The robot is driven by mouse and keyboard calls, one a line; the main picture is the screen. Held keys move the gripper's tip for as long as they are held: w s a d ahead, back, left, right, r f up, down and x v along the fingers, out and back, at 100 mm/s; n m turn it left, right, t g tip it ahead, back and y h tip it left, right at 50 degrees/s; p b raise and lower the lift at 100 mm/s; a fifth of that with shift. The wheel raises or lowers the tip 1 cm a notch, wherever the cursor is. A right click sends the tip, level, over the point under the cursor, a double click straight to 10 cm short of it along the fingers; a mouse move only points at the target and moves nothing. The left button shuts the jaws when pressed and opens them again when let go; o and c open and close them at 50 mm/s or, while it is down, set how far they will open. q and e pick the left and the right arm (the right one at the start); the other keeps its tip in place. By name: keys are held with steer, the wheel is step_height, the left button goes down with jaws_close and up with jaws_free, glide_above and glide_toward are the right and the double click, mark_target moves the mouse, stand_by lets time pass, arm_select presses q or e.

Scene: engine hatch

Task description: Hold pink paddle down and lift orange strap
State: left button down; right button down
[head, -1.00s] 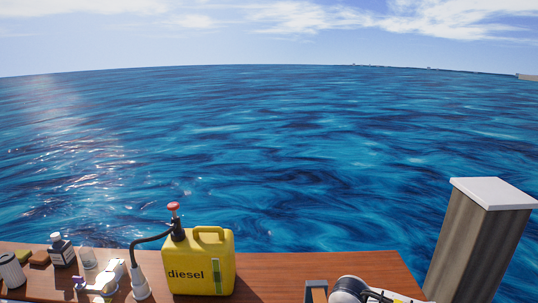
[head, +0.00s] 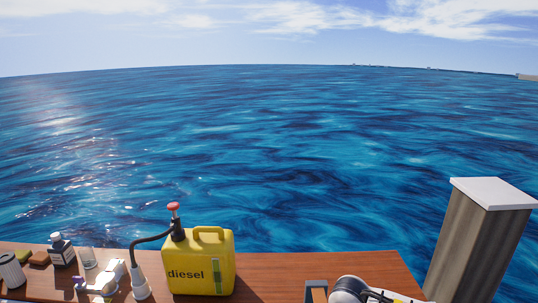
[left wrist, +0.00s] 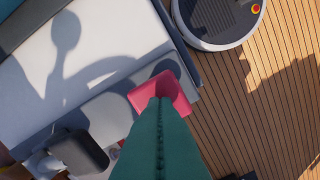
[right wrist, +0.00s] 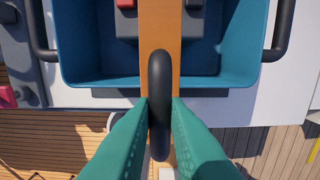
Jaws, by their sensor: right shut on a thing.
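The pink paddle (left wrist: 165,92) is in the middle of the left wrist view, beside a pale panel. My left gripper (left wrist: 160,99) has its teal fingers together, with the tips over the paddle; I cannot tell whether they press on it. The orange strap (right wrist: 160,20) runs down the middle of the right wrist view, across a blue tub. A black loop handle (right wrist: 158,65) lies in front of the strap. My right gripper (right wrist: 160,103) is shut on this loop, one teal finger on each side. A bit of pink (right wrist: 7,97) shows at the left edge there.
The blue tub (right wrist: 95,72) has dark side handles and holds a battery-like block. Wooden decking (left wrist: 240,100) and a round grey-and-white device (left wrist: 222,22) lie right of the paddle. In the head view a yellow diesel can (head: 200,270) stands on a wooden table (head: 300,262) with small items.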

arm_select(q)
steer(key=shift+f, duration=0.95)
arm_select(e)
steer(key=shift+w+r, duration=0.1)
steer(key=shift+r, duration=0.05)
steer(key=shift+w+r, duration=0.1)
steer(key=shift+r, duration=0.7)
steer(key=shift+w+r, duration=0.15)
steer(key=shift+r, duration=0.55)
stand_by(0.3)
